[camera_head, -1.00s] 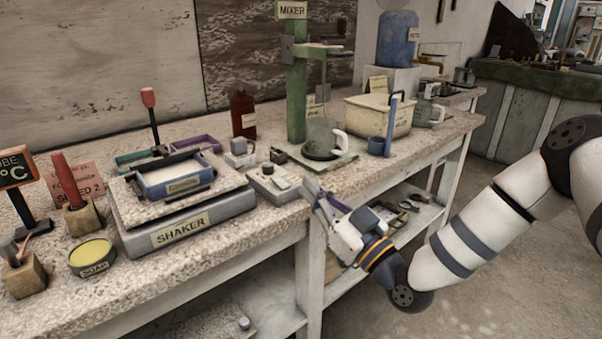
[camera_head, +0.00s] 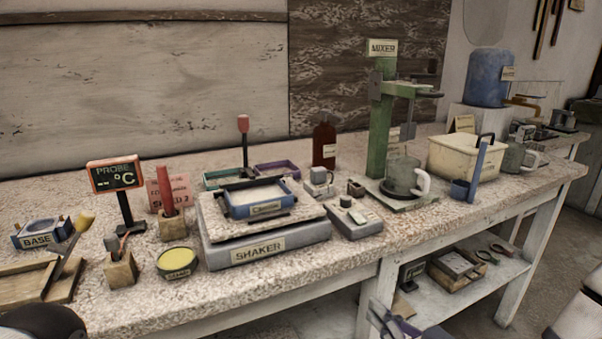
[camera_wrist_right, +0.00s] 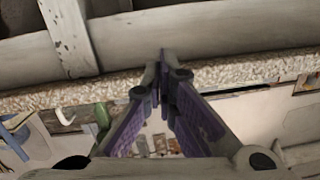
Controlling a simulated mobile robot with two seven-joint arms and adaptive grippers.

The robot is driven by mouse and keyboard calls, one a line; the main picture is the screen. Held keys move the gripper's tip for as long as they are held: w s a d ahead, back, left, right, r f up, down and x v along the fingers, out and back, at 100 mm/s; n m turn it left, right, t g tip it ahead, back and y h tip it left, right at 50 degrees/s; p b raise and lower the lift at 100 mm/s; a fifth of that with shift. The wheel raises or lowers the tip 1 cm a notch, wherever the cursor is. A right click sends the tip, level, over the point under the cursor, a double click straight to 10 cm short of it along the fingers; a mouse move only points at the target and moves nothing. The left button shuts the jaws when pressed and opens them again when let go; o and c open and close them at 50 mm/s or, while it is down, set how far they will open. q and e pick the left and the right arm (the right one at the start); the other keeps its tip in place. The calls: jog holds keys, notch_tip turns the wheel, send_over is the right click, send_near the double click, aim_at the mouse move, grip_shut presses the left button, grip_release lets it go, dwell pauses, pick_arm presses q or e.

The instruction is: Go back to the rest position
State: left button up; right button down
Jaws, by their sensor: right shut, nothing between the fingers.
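My right gripper (camera_head: 388,316) shows at the bottom edge of the head view, low in front of the bench and below its top. Only its front part is in the picture. In the right wrist view its two purple-padded fingers (camera_wrist_right: 162,66) meet at the tips, shut with nothing between them. A piece of my white right arm shows at the lower right corner of the head view. My left gripper is not in view; a dark rounded part at the lower left corner appears to be mine.
The speckled bench (camera_head: 330,265) carries a shaker (camera_head: 262,250), a green mixer (camera_head: 380,125), a cream box (camera_head: 455,160) and a soap dish (camera_head: 178,262). Its lower shelf (camera_head: 437,297) holds a wooden tray (camera_head: 457,268), close to my right gripper. Open floor lies at the right.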

jog(key=s+a+f+m+g+h+p, duration=0.1)
jog(key=s+f+g, duration=0.4)
jog(key=s+f, duration=0.4)
jog(key=s+a+f+m+g+h+p, duration=0.15)
jog(key=s+f+g, duration=0.4)
jog(key=s, duration=0.55)
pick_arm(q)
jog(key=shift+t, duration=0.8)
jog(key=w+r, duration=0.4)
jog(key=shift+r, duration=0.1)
pick_arm(e)
jog(key=s+d+g+h, duration=0.2)
jog(key=s+d+g, duration=0.1)
jog(key=s, duration=0.7)
jog(key=s+d+f+g+h, duration=0.1)
jog(key=s+d+g, duration=0.3)
jog(key=s, duration=0.7)
jog(key=shift+s+d+f+m+h, duration=0.2)
jog(key=shift+s+m+h, duration=0.05)
jog(key=shift+m+h, duration=0.25)
jog(key=shift+w, duration=0.1)
